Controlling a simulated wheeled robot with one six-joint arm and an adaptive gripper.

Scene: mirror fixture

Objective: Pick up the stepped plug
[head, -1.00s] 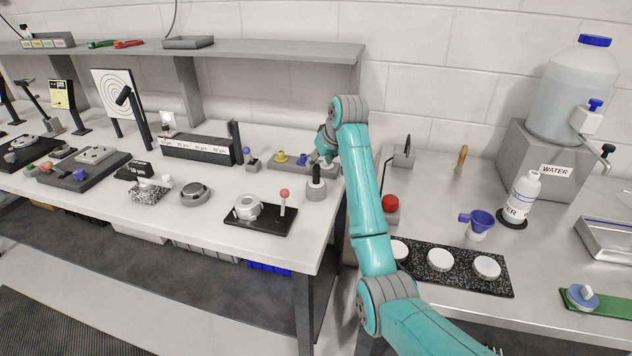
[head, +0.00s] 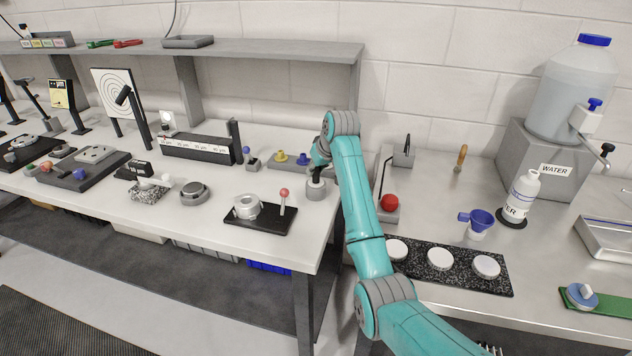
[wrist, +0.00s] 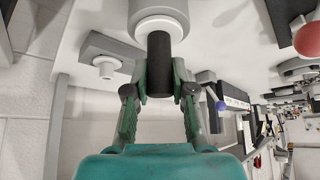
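The stepped plug (wrist: 160,62) shows in the wrist view as a black round handle rising from a white collar on a wide grey round body. In the head view its black part is largely hidden by my gripper, above the grey round body (head: 316,190) near the bench's right end. My gripper (wrist: 160,82) has one finger on each side of the black handle. Both fingertips appear to lie against it, with no clear gap. The plug is upright, and I see no lift.
A grey block with yellow and blue knobs (head: 283,161) stands just behind and left. A black tray with a red-knobbed post (head: 262,219) is in front left. A red button (head: 390,202) is on the bench to the right.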

